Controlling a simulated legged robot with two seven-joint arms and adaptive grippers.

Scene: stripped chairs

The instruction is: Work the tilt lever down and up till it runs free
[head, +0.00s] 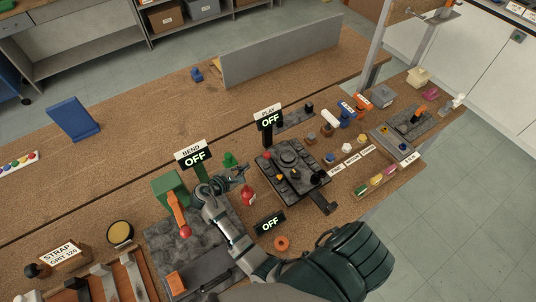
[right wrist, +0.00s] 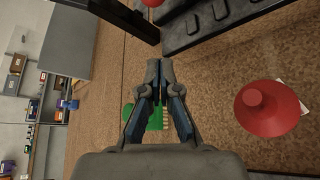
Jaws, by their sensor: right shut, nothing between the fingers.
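The dark chair mechanism (head: 283,158) lies on the workbench right of my right gripper, with several small knobs and a dark bar (head: 322,202) sticking out toward the front. I cannot tell for sure which part is the tilt lever. Part of the mechanism shows at the top of the right wrist view (right wrist: 225,22), with a red knob (right wrist: 152,3) at the edge. My right gripper (head: 243,172) is shut and empty, left of the mechanism and apart from it. Its closed fingertips (right wrist: 159,68) show in the right wrist view. My left gripper is not in view.
Signs reading OFF (head: 270,222) and an orange ring (head: 282,243) are near. The rear bench is mostly clear.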

